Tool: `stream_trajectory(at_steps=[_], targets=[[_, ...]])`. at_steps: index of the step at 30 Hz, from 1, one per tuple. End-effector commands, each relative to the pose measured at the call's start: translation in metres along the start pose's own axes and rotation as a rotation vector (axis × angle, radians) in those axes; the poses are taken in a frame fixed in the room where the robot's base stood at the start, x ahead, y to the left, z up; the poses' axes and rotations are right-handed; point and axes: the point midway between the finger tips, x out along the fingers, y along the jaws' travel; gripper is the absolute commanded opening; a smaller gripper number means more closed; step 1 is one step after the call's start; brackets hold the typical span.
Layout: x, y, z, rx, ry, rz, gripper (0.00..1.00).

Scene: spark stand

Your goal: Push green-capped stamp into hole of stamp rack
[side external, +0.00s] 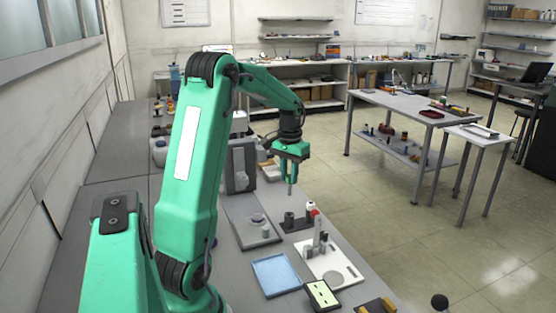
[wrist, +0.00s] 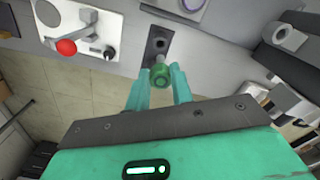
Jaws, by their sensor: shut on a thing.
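The green-capped stamp (wrist: 160,76) is between the two fingers of my gripper (wrist: 159,84) in the wrist view, its round green cap facing the camera. In the side external view my gripper (side external: 291,168) points down, and a thin grey shaft hangs below it. The stamp rack (wrist: 152,53) is a small dark plate with a round dark socket, just beyond the stamp in the wrist view. In the side external view the rack (side external: 290,226) lies on the bench, lower and nearer the camera than my gripper. The stamp looks raised above the bench, apart from the rack.
A white plate (side external: 345,277) with a red-knobbed lever (side external: 314,211) stands beside the rack. A blue tray (side external: 275,275), a grey plate with a round disc (side external: 246,235) and a grey block fixture (side external: 240,165) are on the bench. The bench edge lies close on the right.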

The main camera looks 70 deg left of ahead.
Motion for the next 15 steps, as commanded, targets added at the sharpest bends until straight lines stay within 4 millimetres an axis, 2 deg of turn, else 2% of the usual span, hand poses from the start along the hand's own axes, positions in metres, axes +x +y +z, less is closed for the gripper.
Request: stream_trajectory(at_steps=[15], targets=[[0.0089,0.0006,0.0003,0.001,-0.001,0.000,0.01]])
